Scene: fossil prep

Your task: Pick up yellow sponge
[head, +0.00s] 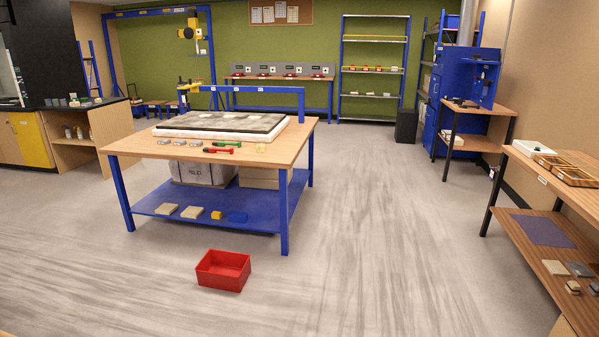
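A small bright yellow block (216,215), which looks like the yellow sponge, lies on the blue lower shelf (258,195) of the central table, near its front edge. It is between a beige block (191,212) on its left and a flat dark blue piece (237,217) on its right. A small pale yellow item (261,148) lies on the wooden tabletop (135,145) at the front right; it is too small to identify. Neither of my grippers is in view.
An open red bin (223,270) stands on the floor in front of the table. Blue table legs (284,218) frame the shelf. A wooden side bench (555,245) stands at the right. The floor (390,230) between them is clear.

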